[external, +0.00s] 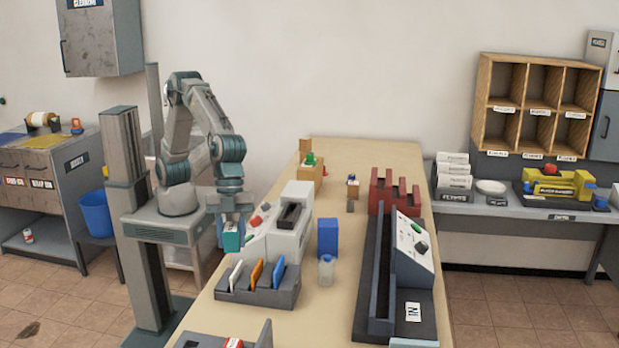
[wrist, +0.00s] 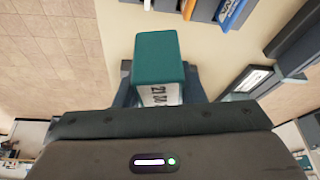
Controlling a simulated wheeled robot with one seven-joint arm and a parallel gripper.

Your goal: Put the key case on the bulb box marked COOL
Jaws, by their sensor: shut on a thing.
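My gripper (external: 231,226) is shut on a teal case (external: 231,242) at the left edge of the long table. In the wrist view the same teal case (wrist: 157,60) sits between the dark fingers of my gripper (wrist: 160,85), with a white label with dark marks partly hidden by the wrist. I cannot read that label fully, so I cannot confirm that this is the key case. No box with a readable COOL mark shows in either view. A plain blue box (external: 328,237) stands upright on the table, right of the grey machine.
A grey machine (external: 290,235) with a red knob stands just right of my gripper. In front is a rack (external: 257,290) with several coloured cards, with a small bottle (external: 326,269) beside it. A long dark channel (external: 376,290) fills the right side; the table's middle strip is partly clear.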

